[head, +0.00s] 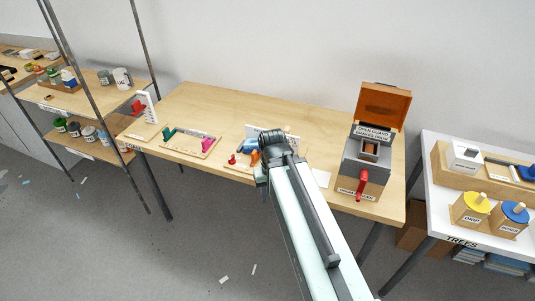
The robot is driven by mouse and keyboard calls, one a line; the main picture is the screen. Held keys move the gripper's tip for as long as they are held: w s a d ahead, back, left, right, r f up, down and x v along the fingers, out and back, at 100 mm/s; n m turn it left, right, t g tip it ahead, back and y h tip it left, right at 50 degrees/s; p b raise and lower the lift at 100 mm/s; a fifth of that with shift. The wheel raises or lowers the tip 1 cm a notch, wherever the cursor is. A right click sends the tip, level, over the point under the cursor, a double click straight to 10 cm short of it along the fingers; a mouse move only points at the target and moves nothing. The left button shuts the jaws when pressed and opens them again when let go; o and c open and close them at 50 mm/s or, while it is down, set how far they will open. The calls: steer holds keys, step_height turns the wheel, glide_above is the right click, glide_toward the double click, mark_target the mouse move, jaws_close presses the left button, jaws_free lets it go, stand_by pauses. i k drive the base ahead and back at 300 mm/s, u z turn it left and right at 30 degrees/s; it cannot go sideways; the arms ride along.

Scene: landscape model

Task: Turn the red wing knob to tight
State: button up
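A small red part (138,106) sits by a white upright panel (149,106) at the left end of the wooden table. It may be the red wing knob, but it is too small to make out its wings or any marking. Another small red piece (232,159) stands on a board near the table's middle. My arm reaches up from the bottom, and its dark end with my gripper (268,150) is over the table's front middle, well to the right of the white panel. The fingers cannot be made out.
A grey box with an open orange lid (384,105) and a red handle (362,184) stands at the table's right. A wooden board (190,143) with green and pink parts lies left of my arm. Shelves stand left; a white table (433,180) stands right.

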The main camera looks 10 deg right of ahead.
mark_target(232, 162)
steer(key=u, duration=0.45)
steer(key=k, duration=1.2)
steer(key=u, duration=0.1)
steer(key=i, duration=1.8)
steer(key=u, duration=0.85)
